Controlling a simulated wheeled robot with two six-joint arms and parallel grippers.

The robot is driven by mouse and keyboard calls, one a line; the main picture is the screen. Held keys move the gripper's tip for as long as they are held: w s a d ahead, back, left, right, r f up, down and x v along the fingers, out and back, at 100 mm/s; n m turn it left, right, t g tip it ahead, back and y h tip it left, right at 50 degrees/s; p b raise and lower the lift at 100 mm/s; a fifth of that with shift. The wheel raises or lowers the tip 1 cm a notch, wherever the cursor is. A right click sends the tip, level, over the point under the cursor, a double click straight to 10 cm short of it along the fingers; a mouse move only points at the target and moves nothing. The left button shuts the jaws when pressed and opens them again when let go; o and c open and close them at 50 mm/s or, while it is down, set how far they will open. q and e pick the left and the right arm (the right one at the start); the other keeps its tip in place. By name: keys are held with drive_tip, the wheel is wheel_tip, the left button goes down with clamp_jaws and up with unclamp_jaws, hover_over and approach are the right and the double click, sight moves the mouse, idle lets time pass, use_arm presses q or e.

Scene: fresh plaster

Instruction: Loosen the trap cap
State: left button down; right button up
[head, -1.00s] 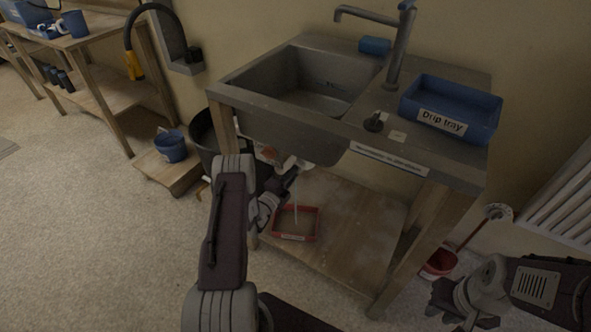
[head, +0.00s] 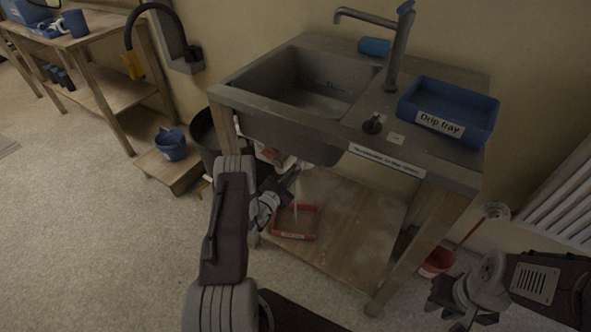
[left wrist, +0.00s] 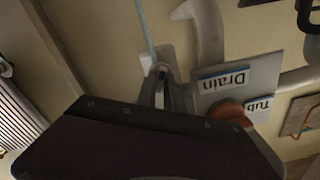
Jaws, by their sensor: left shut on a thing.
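My left gripper (head: 288,180) reaches under the sink and is shut at the pale trap. In the left wrist view it (left wrist: 163,88) closes on the trap cap, which its fingers mostly hide; a whitish bit (left wrist: 149,62) shows beside them. A thin pale blue line (left wrist: 146,28), like a trickle of water, runs from there. In the head view a thin pale line (head: 296,212) comes down over the red tray (head: 281,236) on the lower shelf. My right gripper (head: 455,302) is at the lower right, away from the sink; its opening is unclear.
The steel sink (head: 262,119) stands in a wooden frame with a lower shelf (head: 345,240). A blue drip tray (head: 470,106) is on top. Labels "Drain" (left wrist: 223,79) and "Tub" (left wrist: 259,103) are near the left gripper, beside a pale pipe (left wrist: 208,38).

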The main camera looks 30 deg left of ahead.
use_arm(q)
drive_tip(key=c, duration=1.4)
unclamp_jaws()
drive_tip(key=shift+s, duration=0.3)
drive_tip(key=s+p, duration=0.4)
drive_tip(key=s, duration=0.7)
drive_tip(key=shift+s+a, duration=0.2)
drive_tip(key=shift+a, duration=0.25)
